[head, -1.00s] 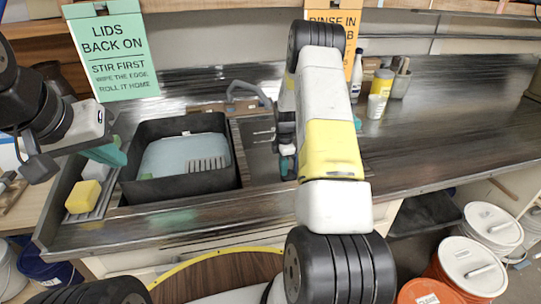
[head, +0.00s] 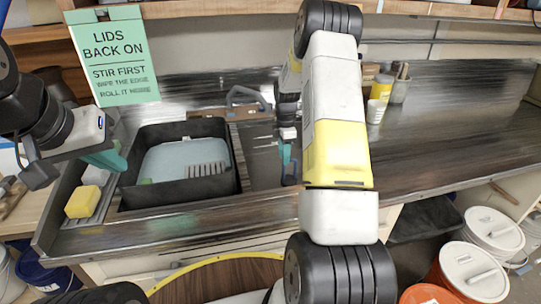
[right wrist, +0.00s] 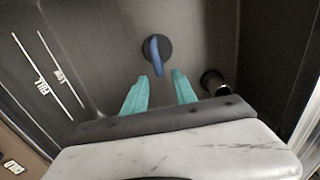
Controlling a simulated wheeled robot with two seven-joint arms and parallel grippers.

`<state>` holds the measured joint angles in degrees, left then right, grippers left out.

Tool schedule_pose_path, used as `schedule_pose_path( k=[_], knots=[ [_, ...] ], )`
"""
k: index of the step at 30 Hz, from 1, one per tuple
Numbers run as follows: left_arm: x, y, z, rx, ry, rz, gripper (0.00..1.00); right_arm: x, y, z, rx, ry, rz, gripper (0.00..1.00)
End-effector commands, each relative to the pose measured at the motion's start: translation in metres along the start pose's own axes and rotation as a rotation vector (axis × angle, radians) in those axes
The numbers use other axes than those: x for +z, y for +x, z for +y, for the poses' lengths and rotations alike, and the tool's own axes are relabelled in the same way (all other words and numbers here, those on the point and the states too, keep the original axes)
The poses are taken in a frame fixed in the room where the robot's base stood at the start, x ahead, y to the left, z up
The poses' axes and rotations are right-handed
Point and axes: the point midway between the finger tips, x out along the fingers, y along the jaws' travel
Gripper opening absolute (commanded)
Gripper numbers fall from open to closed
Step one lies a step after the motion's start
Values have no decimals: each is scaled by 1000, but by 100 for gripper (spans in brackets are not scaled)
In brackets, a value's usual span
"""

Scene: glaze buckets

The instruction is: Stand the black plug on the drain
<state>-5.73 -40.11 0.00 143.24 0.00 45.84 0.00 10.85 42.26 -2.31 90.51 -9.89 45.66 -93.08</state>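The black plug (right wrist: 158,49), a dark disc with a blue upright handle, lies on the floor of a dark basin in the right wrist view. A dark round fitting with a pale rim (right wrist: 213,82), apparently the drain, is to its right and nearer. My right gripper (right wrist: 160,76) is open and empty, its teal fingers apart, with the plug just beyond the tips. In the head view my right gripper (head: 286,155) is low beside the tub, partly hidden by my arm. My left gripper (head: 116,158) is at the tub's left edge; its finger gap is unclear.
A black tub (head: 180,194) with pale blue liquid stands left of my right gripper. A yellow sponge (head: 82,202) lies on a ribbed rack. The counter (head: 450,120) at right is mostly clear.

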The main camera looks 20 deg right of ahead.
Motion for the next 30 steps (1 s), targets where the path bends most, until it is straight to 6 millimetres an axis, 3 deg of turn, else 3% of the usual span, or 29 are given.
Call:
schedule_pose_path(
  k=[10, 14, 17, 21, 25, 30],
  knots=[
    [0, 0, 0, 0, 0, 0, 0, -3, -47, -3, 14, 28, 1, 33],
    [0, 0, 0, 0, 0, 0, 0, -17, -94, -17, 64, 147, 15, 33],
    [0, 0, 0, 0, 0, 0, 0, -34, -144, -41, 120, 299, 43, 33],
    [0, 0, 0, 0, 0, 0, 0, -59, -204, -87, 191, 526, 106, 33],
    [0, 0, 0, 0, 0, 0, 0, -80, -246, -138, 243, 733, 183, 33],
    [0, 0, 0, 0, 0, 0, 0, -102, -280, -209, 286, 998, 311, 33]
  ],
)
